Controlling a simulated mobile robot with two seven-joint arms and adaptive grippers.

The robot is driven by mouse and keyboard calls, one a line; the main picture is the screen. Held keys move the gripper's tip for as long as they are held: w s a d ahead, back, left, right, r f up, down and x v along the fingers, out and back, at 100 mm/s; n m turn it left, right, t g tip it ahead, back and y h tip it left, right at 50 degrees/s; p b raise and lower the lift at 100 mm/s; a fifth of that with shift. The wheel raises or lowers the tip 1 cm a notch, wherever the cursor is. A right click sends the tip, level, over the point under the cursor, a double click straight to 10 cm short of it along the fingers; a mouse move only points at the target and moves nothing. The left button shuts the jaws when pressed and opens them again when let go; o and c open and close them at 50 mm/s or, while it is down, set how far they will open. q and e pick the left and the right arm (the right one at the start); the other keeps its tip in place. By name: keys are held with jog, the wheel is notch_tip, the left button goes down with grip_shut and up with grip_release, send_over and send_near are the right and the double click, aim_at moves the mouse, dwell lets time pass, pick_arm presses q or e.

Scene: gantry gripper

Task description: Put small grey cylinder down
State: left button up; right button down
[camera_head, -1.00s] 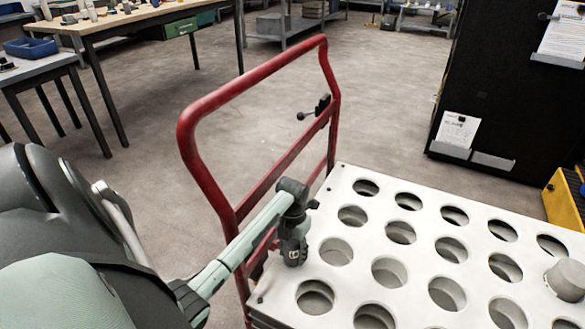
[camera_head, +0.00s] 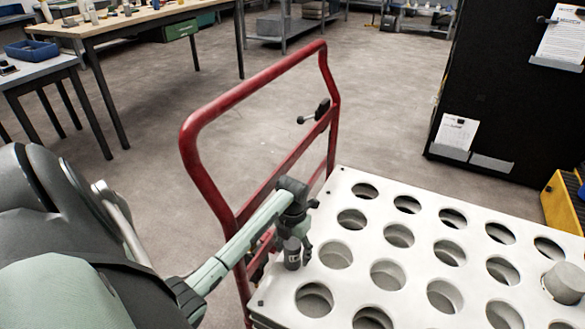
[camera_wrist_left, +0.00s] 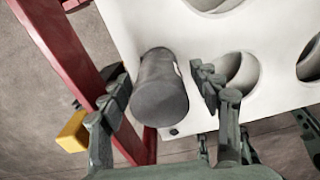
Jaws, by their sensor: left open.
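The small grey cylinder (camera_head: 291,254) is at the left edge of a white plate with round holes (camera_head: 331,190). In the left wrist view the dark grey cylinder (camera_wrist_left: 160,88) is between the two fingers of my left gripper, with a visible gap to each finger. My left gripper (camera_head: 297,239) is open around it. The cylinder's lower end is hidden, so I cannot tell how firmly it rests on the plate. My right gripper is out of view.
A red tubular trolley handle (camera_head: 255,77) rises just left of the plate. A larger light grey cylinder (camera_head: 567,281) stands at the plate's right side. A black cabinet (camera_head: 492,85) is behind right. Workbenches (camera_head: 130,20) stand back left, with open floor between.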

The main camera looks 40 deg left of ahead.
pick_arm(q)
notch_tip(320, 180, up, 3)
jog(key=shift+a+f, duration=0.15)
notch_tip(320, 180, up, 6)
jog(key=shift+r, duration=0.65)
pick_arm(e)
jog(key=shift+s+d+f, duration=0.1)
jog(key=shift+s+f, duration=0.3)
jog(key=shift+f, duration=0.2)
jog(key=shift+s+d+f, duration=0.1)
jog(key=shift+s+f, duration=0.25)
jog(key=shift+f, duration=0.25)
